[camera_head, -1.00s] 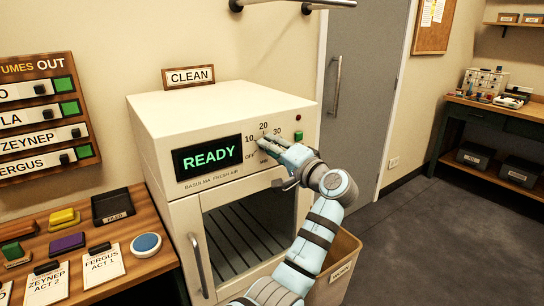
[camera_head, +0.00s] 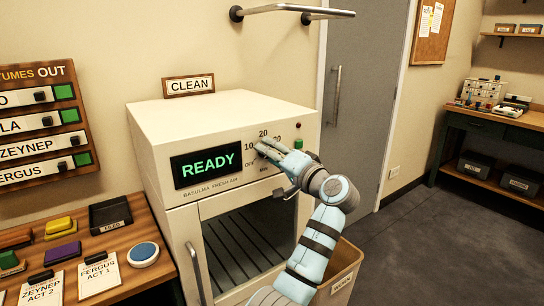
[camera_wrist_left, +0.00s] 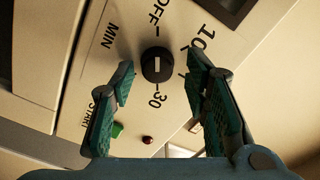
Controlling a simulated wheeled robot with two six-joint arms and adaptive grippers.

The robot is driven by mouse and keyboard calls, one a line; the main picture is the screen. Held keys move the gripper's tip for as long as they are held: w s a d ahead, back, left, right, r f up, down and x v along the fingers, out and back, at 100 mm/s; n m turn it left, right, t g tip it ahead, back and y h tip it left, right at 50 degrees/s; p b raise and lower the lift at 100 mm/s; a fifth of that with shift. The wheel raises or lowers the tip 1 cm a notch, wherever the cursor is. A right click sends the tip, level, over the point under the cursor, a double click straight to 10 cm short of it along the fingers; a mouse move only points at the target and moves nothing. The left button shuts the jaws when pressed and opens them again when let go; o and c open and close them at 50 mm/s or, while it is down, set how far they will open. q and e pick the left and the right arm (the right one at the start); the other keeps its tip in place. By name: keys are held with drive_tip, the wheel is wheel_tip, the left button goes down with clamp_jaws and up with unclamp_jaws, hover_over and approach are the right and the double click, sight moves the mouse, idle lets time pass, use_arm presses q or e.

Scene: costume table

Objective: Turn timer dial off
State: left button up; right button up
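The black round timer dial (camera_wrist_left: 157,65) sits on the cream cabinet's front panel. In the left wrist view its white mark lies along the line between OFF at the top and 30 at the bottom; I cannot tell which end points. My left gripper (camera_head: 264,152) is in front of the dial in the head view and mostly hides it. In the left wrist view my left gripper (camera_wrist_left: 161,82) is open, with one finger on each side of the dial and visible gaps between. The right finger partly covers the scale. My right gripper is not in view.
The cabinet (camera_head: 225,115) shows a lit READY display (camera_head: 206,164). A green START button (camera_head: 298,143) and a red lamp (camera_wrist_left: 148,140) are near the dial. A cardboard bin (camera_head: 345,268) stands beside the cabinet. A wooden table (camera_head: 145,225) with cards is at left.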

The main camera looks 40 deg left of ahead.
use_arm(q)
drive_tip(key=shift+f, duration=0.15)
drive_tip(key=v, duration=1.2)
